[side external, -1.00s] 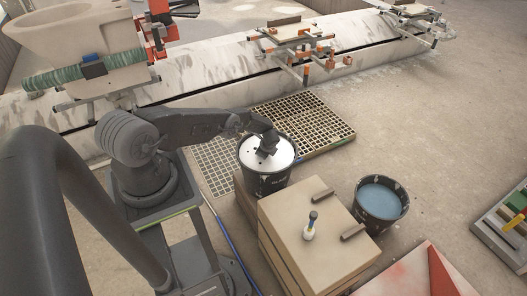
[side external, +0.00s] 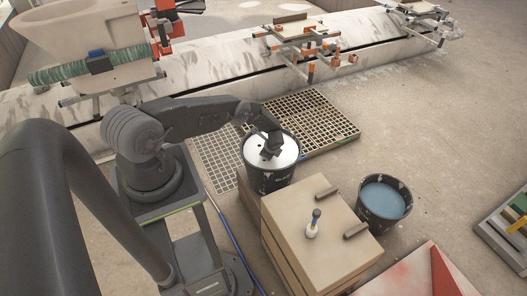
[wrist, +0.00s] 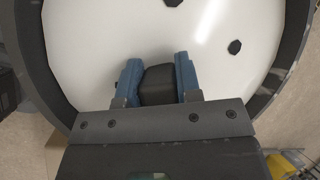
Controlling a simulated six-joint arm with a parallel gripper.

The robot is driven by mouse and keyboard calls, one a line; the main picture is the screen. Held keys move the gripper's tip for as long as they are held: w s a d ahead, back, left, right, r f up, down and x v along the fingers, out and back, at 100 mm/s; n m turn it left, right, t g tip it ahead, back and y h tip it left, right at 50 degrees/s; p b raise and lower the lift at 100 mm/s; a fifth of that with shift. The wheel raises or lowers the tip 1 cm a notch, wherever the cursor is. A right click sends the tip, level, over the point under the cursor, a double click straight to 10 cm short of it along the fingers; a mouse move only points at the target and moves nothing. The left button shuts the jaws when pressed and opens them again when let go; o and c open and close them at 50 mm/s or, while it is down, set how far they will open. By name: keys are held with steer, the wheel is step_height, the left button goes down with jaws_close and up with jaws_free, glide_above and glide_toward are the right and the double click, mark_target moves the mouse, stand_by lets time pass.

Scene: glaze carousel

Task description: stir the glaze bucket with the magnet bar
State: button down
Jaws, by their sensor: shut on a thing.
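The glaze bucket (side external: 272,178) is black and full of white glaze, with a few dark spots on the surface. It stands at the centre of the side view. My gripper (side external: 268,150) points down into its mouth. In the wrist view my gripper (wrist: 158,82) has its blue fingers shut on a dark block-like piece (wrist: 157,84), which I take to be the top of the magnet bar. The white glaze (wrist: 90,50) lies right behind it. Any lower part of the bar is hidden.
A second black bucket with blue liquid (side external: 384,197) stands to the right. Tan boxes (side external: 290,215) in front carry a small bottle (side external: 313,224) and two dark bars (side external: 356,230). A grating (side external: 315,120) lies behind the bucket. Open floor (side external: 440,120) is at the right.

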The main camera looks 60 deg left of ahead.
steer(key=shift+w+d, duration=0.4)
steer(key=shift+d, duration=0.05)
steer(key=s+d+r, duration=0.1)
steer(key=s+r, duration=0.2)
steer(key=r, duration=0.8)
steer(key=shift+d+r, duration=0.35)
steer(key=shift+d, duration=0.05)
stand_by(3.3)
stand_by(0.6)
step_height(320, 180, up, 5)
stand_by(0.5)
